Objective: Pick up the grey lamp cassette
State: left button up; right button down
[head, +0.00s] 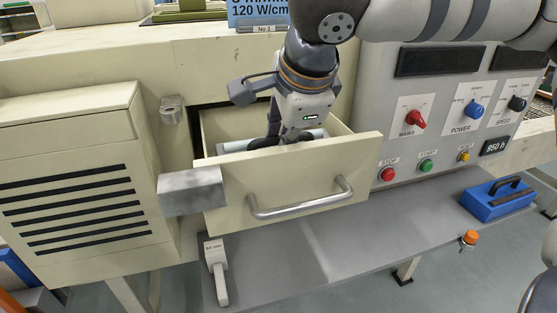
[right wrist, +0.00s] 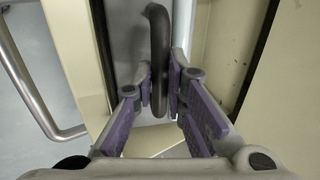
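The grey lamp cassette (head: 234,147) lies in the open cream drawer (head: 292,185), mostly hidden under my right gripper (head: 285,138). In the right wrist view its dark curved handle (right wrist: 158,45) stands above a grey surface (right wrist: 125,35). The right gripper (right wrist: 160,90) reaches down into the drawer. Its purple fingers lie close on both sides of the handle, with almost no gap, so it looks shut on it. My left gripper is not in view.
The drawer front has a metal bar handle (head: 302,200). A grey metal block (head: 191,191) sits at its left corner. The control panel (head: 450,110) stands close on the right.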

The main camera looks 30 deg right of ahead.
jog(key=shift+r, duration=0.1)
notch_tip(320, 180, up, 17)
jog(key=s+a, duration=0.2)
jog(key=s, duration=0.9)
jog(key=shift+s+a+r, duration=0.35)
jog(key=shift+a+r, duration=0.05)
jog(key=shift+r, duration=0.05)
dwell(0.6)
